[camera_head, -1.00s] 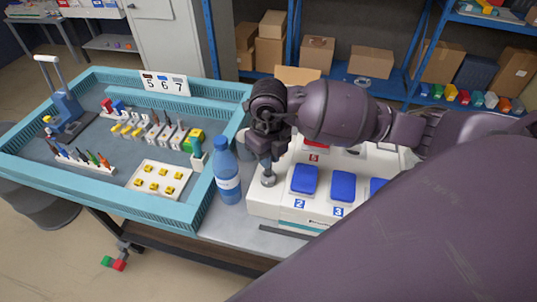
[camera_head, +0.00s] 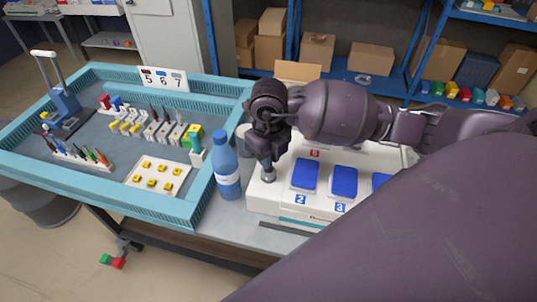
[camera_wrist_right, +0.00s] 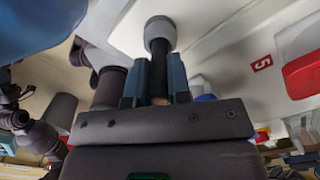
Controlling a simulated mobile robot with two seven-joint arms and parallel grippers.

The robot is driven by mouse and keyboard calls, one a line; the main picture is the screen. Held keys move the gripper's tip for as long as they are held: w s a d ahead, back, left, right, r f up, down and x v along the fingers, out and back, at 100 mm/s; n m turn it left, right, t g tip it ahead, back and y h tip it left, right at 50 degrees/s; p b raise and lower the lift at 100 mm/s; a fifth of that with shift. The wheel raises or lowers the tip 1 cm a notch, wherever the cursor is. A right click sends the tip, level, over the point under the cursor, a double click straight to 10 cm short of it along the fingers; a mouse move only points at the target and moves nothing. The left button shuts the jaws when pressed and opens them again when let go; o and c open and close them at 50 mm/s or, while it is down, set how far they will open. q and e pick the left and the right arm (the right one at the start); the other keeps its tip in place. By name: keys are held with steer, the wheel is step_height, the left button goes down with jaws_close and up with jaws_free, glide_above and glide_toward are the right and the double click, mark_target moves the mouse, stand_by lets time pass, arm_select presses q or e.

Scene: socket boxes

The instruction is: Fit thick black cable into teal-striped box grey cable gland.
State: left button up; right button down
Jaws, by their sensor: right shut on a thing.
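The white box (camera_head: 262,203) has a teal stripe on its front edge and stands at the table's right part. Its grey cable gland (camera_head: 268,176) is at the box's left end; it also shows in the wrist view (camera_wrist_right: 160,32). My right gripper (camera_head: 266,158) is right above the gland, pointing down. In the wrist view its fingers (camera_wrist_right: 154,85) are shut on the thick black cable (camera_wrist_right: 159,62). The cable runs from the fingers to the gland and meets its opening; how deep it sits is hidden. My left gripper is not in view.
A blue bottle (camera_head: 226,168) stands close to the left of the box and gripper. The box top carries blue covers (camera_head: 305,174). A teal-rimmed tray (camera_head: 160,208) with tools and parts fills the left. Shelves with cartons (camera_head: 370,61) stand behind.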

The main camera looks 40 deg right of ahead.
steer(key=shift+f+b, duration=0.45)
steer(key=shift+f, duration=0.3)
steer(key=c, duration=1)
jaws_free()
steer(key=shift+r, duration=0.35)
step_height(320, 180, up, 10)
steer(key=shift+r, duration=0.15)
step_height(320, 180, up, 7)
steer(key=p, duration=0.4)
